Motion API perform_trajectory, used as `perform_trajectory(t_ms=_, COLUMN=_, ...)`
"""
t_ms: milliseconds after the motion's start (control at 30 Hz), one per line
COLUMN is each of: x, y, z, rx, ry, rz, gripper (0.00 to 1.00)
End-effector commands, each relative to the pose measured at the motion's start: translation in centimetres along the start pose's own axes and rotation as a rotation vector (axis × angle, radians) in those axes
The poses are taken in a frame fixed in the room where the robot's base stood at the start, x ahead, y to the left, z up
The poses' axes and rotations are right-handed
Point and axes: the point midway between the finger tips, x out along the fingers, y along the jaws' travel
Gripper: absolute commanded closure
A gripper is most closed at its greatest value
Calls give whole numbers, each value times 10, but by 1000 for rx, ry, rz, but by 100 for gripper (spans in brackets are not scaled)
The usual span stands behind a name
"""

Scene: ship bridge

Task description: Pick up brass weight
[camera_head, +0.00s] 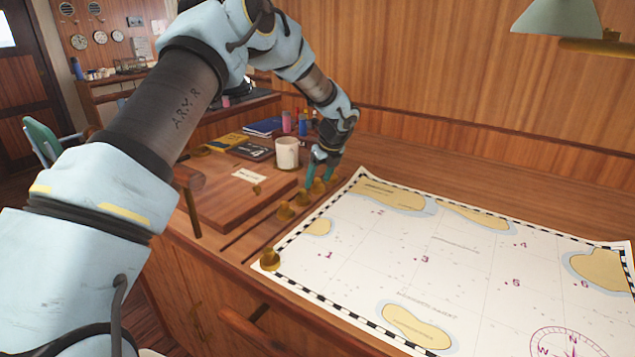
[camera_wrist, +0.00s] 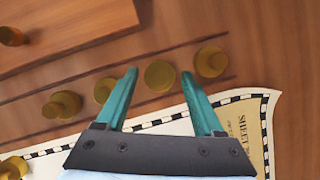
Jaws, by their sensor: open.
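Several brass weights stand in a row on the wooden desk, left of the chart. In the wrist view one brass weight (camera_wrist: 160,75) shows between my gripper's (camera_wrist: 159,74) two teal fingertips, which are apart and hold nothing. Another weight (camera_wrist: 211,62) is just right of the right finger, and two more (camera_wrist: 104,90) (camera_wrist: 62,104) are to the left. In the head view my gripper (camera_head: 319,181) points down at the far end of the row, beside a weight (camera_head: 318,186). The height gap between fingertips and weight is hard to tell.
A nautical chart (camera_head: 440,260) covers the desk at right, with a brass weight (camera_head: 269,260) on its near corner. A white mug (camera_head: 287,153), books (camera_head: 228,142) and small bottles (camera_head: 303,123) stand behind.

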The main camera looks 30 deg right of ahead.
Motion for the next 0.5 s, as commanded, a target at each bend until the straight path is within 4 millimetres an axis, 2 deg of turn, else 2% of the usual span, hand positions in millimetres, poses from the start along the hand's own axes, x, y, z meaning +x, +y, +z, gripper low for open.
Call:
perform_trajectory(t_ms=133, x=13, y=0, z=2, rx=-3, ry=-1, rz=-1, gripper=31)
perform_trajectory(t_ms=367, x=17, y=0, z=1, rx=-2, ry=-2, rz=-2, gripper=31)
perform_trajectory(t_ms=500, x=17, y=0, z=1, rx=-2, ry=-1, rz=-1, gripper=43)
